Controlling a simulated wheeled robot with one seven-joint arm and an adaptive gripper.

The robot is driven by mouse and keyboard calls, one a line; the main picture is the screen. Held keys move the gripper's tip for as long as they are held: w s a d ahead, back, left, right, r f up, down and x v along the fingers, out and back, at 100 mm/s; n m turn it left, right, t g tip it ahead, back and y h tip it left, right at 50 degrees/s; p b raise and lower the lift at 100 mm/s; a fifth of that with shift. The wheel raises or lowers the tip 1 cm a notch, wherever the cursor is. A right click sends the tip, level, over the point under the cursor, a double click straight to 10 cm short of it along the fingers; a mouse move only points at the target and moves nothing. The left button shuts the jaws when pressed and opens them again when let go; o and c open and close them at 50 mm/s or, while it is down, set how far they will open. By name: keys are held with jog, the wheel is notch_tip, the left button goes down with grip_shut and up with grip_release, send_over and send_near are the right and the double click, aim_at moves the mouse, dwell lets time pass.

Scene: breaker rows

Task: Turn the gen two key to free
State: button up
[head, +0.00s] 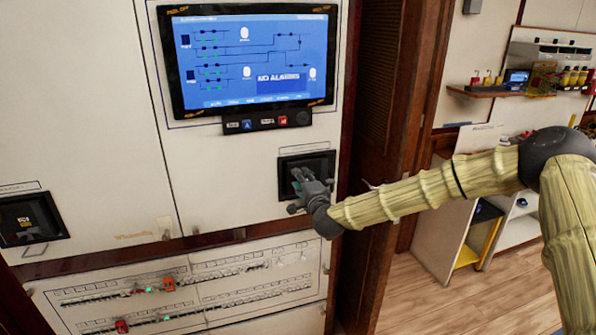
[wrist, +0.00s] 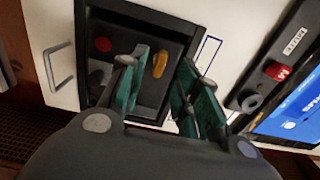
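My gripper (head: 311,184) is in front of a dark recessed switch box (head: 325,160) at the right of the white cabinet. In the wrist view, its green-padded fingers (wrist: 160,72) are apart with a gap between them. An orange-yellow key or knob (wrist: 160,63) inside the box (wrist: 85,30) shows in that gap; I cannot tell whether the fingers touch it. A round red part (wrist: 103,44) sits beside it, with a dark round part lower down partly hidden by a finger. No label for gen two is readable.
A second recessed box (head: 32,218) is at the left of the cabinet. A blue screen (head: 250,60) reading "NO ALARMS" is above, with a small button strip (head: 267,120) under it. Breaker rows (head: 190,290) run below. A wooden door frame (head: 385,130) stands close on the right.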

jog(key=shift+p+x, duration=0.55)
jog(key=shift+x, duration=1.35)
grip_shut()
